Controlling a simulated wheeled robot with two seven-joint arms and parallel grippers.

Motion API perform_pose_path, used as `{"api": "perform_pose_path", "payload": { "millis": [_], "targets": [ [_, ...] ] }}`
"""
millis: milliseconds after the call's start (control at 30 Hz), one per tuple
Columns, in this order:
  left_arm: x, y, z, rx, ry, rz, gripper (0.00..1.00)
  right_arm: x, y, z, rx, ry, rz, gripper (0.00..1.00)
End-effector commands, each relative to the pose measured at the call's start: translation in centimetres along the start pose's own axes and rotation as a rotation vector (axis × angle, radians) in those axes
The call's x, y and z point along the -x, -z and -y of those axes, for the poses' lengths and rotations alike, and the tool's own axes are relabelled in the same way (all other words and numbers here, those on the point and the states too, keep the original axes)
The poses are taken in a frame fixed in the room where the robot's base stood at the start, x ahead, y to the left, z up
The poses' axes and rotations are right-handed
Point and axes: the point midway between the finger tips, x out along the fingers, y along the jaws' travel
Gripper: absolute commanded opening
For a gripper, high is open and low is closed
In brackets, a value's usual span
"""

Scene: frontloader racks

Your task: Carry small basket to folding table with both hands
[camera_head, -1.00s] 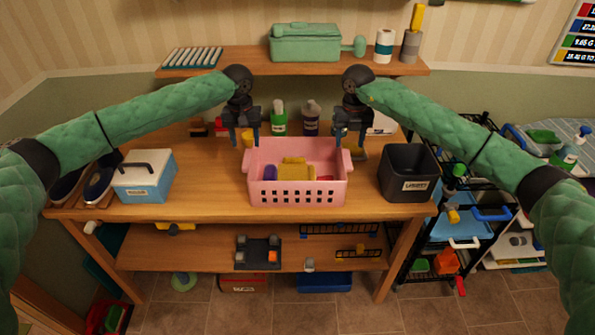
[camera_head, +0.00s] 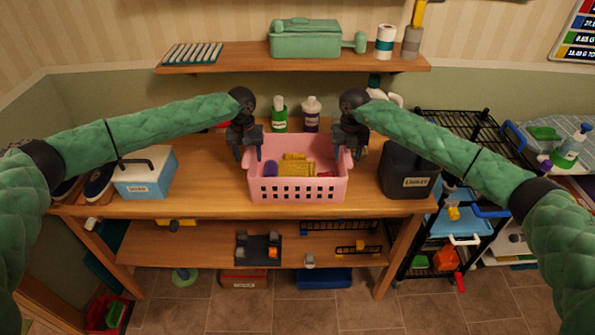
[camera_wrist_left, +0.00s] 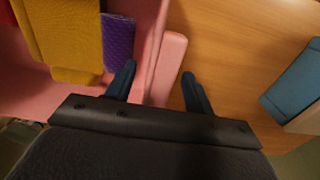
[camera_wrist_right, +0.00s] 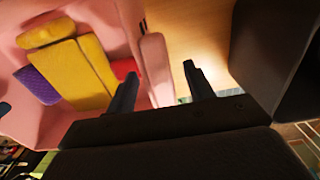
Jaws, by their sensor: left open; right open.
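The small pink basket (camera_head: 297,188) stands on the wooden bench and holds yellow pieces, a purple piece and a red piece. My left gripper (camera_head: 250,153) is open at the basket's left side. In the left wrist view its fingers (camera_wrist_left: 158,88) straddle the pink handle tab (camera_wrist_left: 168,65), one finger on each side, with gaps visible. My right gripper (camera_head: 346,154) is open at the right side. In the right wrist view its fingers (camera_wrist_right: 160,85) lie on either side of the other pink tab (camera_wrist_right: 155,65). The folding table cannot be made out.
A blue and white box (camera_head: 145,178) stands left on the bench (camera_head: 215,205). A dark labelled bin (camera_head: 408,175) stands close to the right gripper. Bottles (camera_head: 279,115) stand behind the basket. A shelf (camera_head: 240,60) hangs above, and a black cart (camera_head: 465,130) stands at the right.

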Motion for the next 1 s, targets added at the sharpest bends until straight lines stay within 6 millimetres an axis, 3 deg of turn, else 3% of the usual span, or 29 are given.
{"api": "perform_pose_path", "payload": {
  "millis": [233,500,1000],
  "targets": [
    [-0.05,-0.01,0.01,0.0,0.0,0.0,0.53,-0.06,0.01,-0.02,0.0,0.0,0.0,0.53],
    [-0.05,-0.01,0.02,0.0,0.0,0.0,0.02,-0.04,0.02,-0.02,0.0,0.0,0.0,0.02],
    [0.54,0.02,0.02,0.0,0.0,-0.001,0.0,0.54,-0.01,-0.01,0.0,0.0,0.001,0.0]
  ]
}}
